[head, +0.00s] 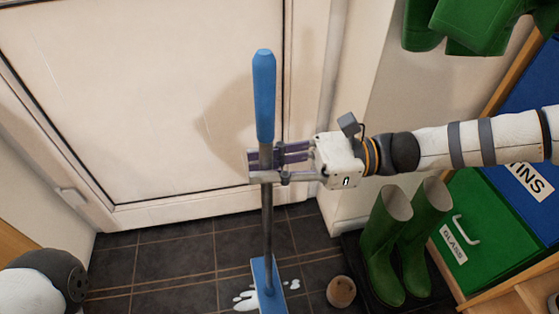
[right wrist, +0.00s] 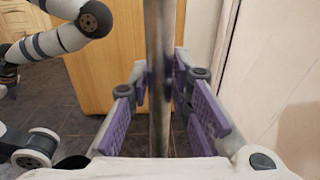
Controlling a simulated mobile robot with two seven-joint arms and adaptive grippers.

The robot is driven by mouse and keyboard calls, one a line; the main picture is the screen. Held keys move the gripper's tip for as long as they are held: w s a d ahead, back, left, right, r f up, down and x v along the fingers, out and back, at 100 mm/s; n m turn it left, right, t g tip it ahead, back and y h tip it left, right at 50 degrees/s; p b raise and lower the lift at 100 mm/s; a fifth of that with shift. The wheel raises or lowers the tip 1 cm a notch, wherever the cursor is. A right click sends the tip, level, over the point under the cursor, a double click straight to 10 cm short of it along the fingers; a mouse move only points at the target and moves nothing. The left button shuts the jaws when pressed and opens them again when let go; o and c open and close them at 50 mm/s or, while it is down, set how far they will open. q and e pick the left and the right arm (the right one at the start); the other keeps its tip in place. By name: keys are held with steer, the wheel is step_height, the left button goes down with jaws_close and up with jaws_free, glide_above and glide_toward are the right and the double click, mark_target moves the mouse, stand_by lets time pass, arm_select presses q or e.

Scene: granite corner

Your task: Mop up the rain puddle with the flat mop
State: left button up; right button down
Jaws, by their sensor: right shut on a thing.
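The flat mop stands upright, with a blue grip (head: 264,95) at the top, a grey pole and a blue flat head (head: 267,285) on the tiles. My right gripper (head: 265,168) is shut on the mop's pole just below the blue grip. In the right wrist view the pole (right wrist: 160,70) stands between the purple finger pads. The rain puddle (head: 245,301) shows as pale patches on the floor on both sides of the mop head, which covers part of it. My left gripper is not in view; part of my left arm shows at the lower left.
A white door (head: 150,100) closes the back. Green boots (head: 400,245) stand on a dark tray right of the mop, near a small round brown object (head: 341,291). Green and blue bins (head: 500,240) stand at the right. Tiles left of the mop are clear.

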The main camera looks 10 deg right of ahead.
steer(key=shift+a+b, duration=0.8)
steer(key=shift+a, duration=10.85)
steer(key=d+p, duration=0.4)
steer(key=d, duration=3.2)
